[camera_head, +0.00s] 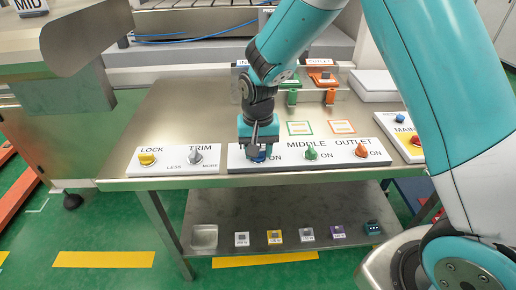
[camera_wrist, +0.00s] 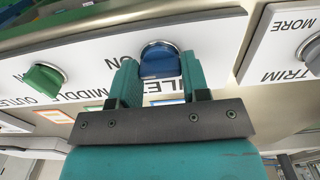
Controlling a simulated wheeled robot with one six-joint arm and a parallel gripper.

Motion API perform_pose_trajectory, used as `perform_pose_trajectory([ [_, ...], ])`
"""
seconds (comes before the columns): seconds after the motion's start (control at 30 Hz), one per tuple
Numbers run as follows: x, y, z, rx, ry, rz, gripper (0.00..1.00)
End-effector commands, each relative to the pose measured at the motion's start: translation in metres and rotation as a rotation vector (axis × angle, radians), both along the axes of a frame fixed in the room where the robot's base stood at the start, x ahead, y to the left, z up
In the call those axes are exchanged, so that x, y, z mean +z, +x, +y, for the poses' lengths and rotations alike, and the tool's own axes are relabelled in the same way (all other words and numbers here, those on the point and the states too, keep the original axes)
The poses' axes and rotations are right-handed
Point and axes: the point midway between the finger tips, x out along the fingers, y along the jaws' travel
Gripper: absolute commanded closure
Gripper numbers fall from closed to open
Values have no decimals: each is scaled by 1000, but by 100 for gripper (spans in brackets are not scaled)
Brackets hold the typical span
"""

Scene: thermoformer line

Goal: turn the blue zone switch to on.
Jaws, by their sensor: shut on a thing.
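The blue zone switch (camera_head: 260,158) is a round knob on a white panel, mostly hidden by my gripper in the head view. My gripper (camera_head: 257,148) points down at it from above. In the wrist view the two teal fingers (camera_wrist: 158,82) stand on either side of the blue knob (camera_wrist: 160,60) and are shut on it. An ON label is beside the knob. Which way its pointer faces is hidden by the fingers.
On the same panel are a green MIDDLE knob (camera_head: 311,152) and an orange OUTLET knob (camera_head: 361,150). Left of it is a panel with a yellow LOCK knob (camera_head: 147,158) and a grey TRIM knob (camera_head: 196,156). A MAIN panel (camera_head: 404,138) stands at right.

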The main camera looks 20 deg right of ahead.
Motion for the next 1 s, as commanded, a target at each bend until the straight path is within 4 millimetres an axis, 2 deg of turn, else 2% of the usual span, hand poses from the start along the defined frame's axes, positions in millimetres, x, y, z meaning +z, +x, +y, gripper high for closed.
perform_pose_trajectory([
  [0.57, 1, 1, 1, -36, 2, -4, 81],
  [0.6, 1, 1, 1, -36, 2, -4, 55],
  [0.7, 1, 1, 1, -35, 2, -4, 32],
  [1.0, 2, 1, 0, -35, 1, -2, 32],
])
